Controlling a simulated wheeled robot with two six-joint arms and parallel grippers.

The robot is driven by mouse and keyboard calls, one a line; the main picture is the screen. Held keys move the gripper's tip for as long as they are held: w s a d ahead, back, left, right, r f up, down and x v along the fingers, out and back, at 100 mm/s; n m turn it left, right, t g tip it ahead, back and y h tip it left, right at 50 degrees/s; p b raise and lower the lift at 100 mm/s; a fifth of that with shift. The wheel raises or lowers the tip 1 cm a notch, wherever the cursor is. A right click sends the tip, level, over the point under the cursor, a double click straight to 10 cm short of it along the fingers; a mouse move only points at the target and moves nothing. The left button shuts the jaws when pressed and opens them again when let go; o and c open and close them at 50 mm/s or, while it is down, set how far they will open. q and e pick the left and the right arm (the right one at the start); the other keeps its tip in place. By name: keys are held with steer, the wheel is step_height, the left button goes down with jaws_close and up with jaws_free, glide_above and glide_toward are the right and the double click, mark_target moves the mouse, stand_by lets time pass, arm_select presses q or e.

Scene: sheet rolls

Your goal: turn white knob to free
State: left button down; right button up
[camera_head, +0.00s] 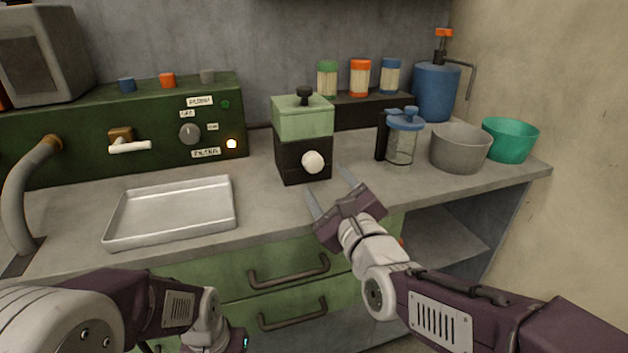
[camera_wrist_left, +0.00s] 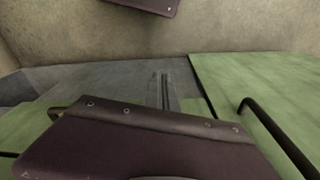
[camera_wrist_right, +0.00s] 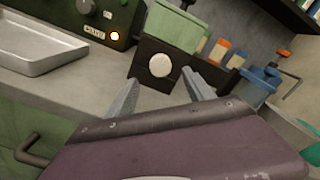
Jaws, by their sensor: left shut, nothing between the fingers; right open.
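The white knob (camera_head: 313,161) is round and sits on the front of a small black box with a pale green top (camera_head: 302,118), on the counter. It also shows in the right wrist view (camera_wrist_right: 160,65), between and beyond my fingertips. My right gripper (camera_head: 328,184) is open and empty, in front of the knob and apart from it. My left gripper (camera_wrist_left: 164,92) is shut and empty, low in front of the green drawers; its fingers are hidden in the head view. No label reading "free" can be made out by the knob.
A metal tray (camera_head: 172,212) lies on the counter left of the box. A dark green panel (camera_head: 60,150) with a grey knob, a white-handled tap and a lit lamp stands behind it. A blue-lidded jar (camera_head: 401,145), a grey bowl (camera_head: 460,148) and a green bowl (camera_head: 510,140) stand at right.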

mark_target(315, 165)
steer(key=b+x, duration=0.1)
steer(key=x, duration=0.8)
jaws_close()
steer(key=shift+b, duration=0.3)
